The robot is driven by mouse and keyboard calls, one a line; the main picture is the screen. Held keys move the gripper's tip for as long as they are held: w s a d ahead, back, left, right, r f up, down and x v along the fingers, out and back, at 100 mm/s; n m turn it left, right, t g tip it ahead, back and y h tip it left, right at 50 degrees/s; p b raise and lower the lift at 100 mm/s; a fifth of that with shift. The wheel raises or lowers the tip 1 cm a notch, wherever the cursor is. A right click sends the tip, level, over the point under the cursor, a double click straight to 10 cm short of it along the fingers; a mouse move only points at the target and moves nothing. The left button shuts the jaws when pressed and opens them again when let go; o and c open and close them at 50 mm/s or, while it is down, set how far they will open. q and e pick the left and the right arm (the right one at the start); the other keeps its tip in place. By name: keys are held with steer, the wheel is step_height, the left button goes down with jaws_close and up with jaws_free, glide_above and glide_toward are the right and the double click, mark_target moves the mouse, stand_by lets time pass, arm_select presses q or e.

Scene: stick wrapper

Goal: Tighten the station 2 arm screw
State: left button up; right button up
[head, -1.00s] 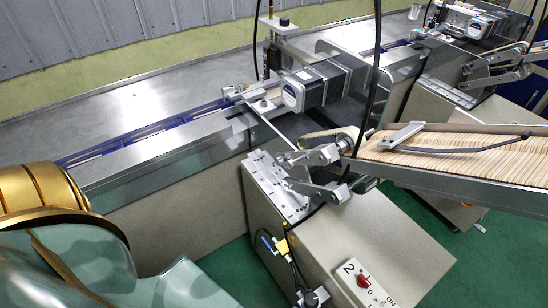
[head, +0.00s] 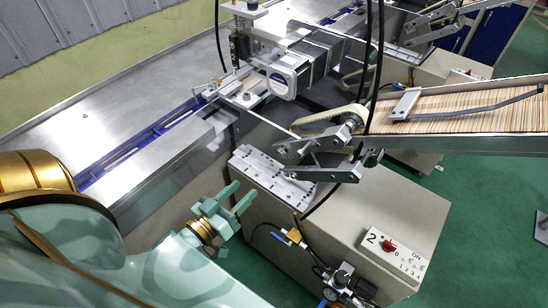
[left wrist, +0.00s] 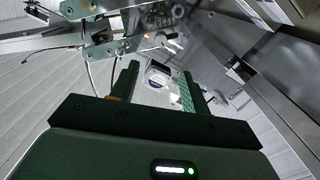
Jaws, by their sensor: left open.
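Station 2 shows in the head view as a beige cabinet (head: 350,225) with a control panel marked 2 (head: 393,254). On its top, a grey metal arm (head: 322,165) with linked plates carries the feeder's lower end. Round screw heads or pivots show on the arm, but I cannot tell which is the arm screw. My left gripper (head: 240,194) is open and empty, left of the cabinet and apart from the arm. In the left wrist view its two dark fingers (left wrist: 160,76) are spread, with metal plates (left wrist: 95,20) beyond. My right gripper is not in view.
The feeder tray (head: 450,105) full of sticks slopes off to the right. A steel conveyor (head: 160,180) with a blue channel runs along the left. Black cables (head: 375,70) hang before the machine. Air fittings (head: 345,285) jut from the cabinet's front.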

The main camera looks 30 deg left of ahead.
mark_target(279, 155)
arm_select(q)
steer(key=w, duration=1.3)
steer(key=shift+d+f+b, duration=0.1)
steer(key=shift+d+b, duration=0.2)
steer(key=shift+d, duration=0.1)
steer(key=shift+w, duration=0.45)
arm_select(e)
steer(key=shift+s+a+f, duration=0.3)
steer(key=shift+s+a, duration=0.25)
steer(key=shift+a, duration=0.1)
arm_select(q)
steer(key=shift+c, duration=0.3)
steer(key=c, duration=0.9)
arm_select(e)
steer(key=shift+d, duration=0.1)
